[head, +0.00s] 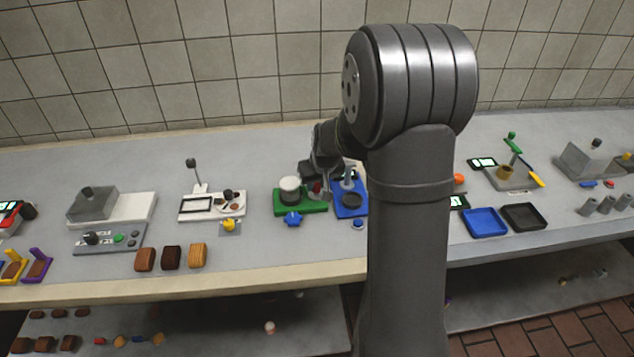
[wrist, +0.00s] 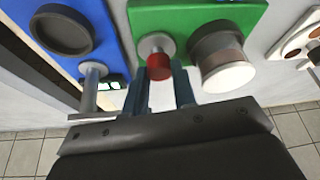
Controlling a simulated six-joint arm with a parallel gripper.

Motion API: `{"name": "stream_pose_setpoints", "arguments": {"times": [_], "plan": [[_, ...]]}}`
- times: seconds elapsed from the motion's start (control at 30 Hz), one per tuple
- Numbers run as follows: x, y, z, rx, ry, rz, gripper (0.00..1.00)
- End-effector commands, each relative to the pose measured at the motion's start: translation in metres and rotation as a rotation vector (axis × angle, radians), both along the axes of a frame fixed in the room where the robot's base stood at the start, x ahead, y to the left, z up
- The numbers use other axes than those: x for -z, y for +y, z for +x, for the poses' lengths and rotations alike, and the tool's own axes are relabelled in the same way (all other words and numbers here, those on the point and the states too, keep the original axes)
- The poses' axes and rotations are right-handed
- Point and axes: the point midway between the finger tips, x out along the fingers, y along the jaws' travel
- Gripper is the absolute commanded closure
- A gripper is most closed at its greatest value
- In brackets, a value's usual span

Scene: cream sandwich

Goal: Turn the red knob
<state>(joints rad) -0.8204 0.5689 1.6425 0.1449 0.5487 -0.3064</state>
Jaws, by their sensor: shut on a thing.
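The red knob (wrist: 157,60) sticks out from the green base (wrist: 190,15) on a short grey stem in the wrist view. My gripper (wrist: 159,74) has its two fingers at the sides of the knob, shut on it. In the head view the green base (head: 315,207) stands near the middle of the counter, and the red knob (head: 317,187) shows at its right part, small and partly covered by my gripper (head: 326,184).
A white-topped cylinder (head: 289,187) stands on the green base, close beside the knob. A blue base (head: 349,210) with a dark round dish (wrist: 62,30) and a grey post (wrist: 93,70) stands right of it in the head view.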

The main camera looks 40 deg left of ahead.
Motion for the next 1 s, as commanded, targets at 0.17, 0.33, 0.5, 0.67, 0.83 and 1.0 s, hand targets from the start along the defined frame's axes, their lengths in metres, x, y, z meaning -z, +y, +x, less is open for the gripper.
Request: {"name": "stream_pose_setpoints", "arguments": {"times": [0.17, 0.33, 0.5, 0.67, 0.83, 1.0], "plan": [[-0.0001, 0.0003, -0.0007, 0.023, 0.0, -0.001, 0.98], [0.0, 0.0007, -0.0011, 0.095, 0.0, -0.001, 0.98], [0.0001, 0.0014, -0.0018, 0.211, -0.002, -0.001, 0.98], [0.0001, 0.0021, -0.0022, 0.347, -0.001, -0.002, 0.98], [-0.0001, 0.003, -0.0026, 0.498, -0.003, -0.002, 0.98], [0.0, 0.0041, -0.003, 0.656, -0.002, -0.002, 0.98]]}}
